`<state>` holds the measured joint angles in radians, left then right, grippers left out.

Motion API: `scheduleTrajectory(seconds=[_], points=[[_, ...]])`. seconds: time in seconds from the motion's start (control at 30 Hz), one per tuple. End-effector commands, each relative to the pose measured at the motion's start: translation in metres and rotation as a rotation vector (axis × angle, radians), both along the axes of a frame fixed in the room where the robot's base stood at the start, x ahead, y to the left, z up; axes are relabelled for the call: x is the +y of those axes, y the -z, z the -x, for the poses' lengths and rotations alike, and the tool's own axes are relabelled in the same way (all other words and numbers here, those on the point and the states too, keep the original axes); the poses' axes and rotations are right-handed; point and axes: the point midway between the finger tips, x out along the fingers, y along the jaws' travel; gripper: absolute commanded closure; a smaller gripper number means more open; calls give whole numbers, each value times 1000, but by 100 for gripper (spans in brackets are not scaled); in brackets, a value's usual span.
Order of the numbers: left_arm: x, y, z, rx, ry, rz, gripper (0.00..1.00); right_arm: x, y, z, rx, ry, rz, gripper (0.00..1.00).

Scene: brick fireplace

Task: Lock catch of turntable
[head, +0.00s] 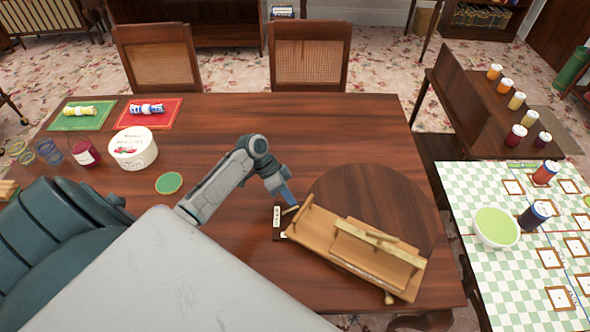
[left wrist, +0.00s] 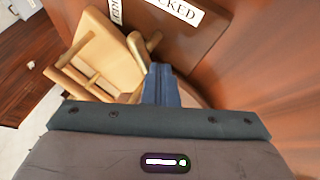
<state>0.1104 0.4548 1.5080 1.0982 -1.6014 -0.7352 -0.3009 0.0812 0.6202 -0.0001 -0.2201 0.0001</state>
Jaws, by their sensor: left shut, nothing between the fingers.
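The turntable (head: 390,192) is a round dark wooden disc at the right of the table. A light wooden rack (head: 350,245) lies over its front part and past its edge; it also shows in the left wrist view (left wrist: 90,50). A dark plate with white labels (head: 277,217) sits at the disc's left edge. In the left wrist view one label (left wrist: 178,10) reads "...CKED", partly cut off. A pale wooden peg (left wrist: 141,48) stands just beyond my fingertips; I cannot tell whether it is the catch. My left gripper (head: 288,199) is shut and empty beside it. My right gripper is not in view.
A white tub (head: 133,148), a green round coaster (head: 169,183) and jars stand at the table's left. The table's middle back is clear.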

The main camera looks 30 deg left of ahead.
Motion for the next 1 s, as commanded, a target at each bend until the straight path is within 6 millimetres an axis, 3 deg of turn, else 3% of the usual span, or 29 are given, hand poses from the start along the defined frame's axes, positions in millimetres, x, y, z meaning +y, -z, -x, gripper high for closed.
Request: scheduleTrajectory(seconds=[1.0], points=[[2, -1, 1, -2, -10, 1, 100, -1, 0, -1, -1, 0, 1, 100]])
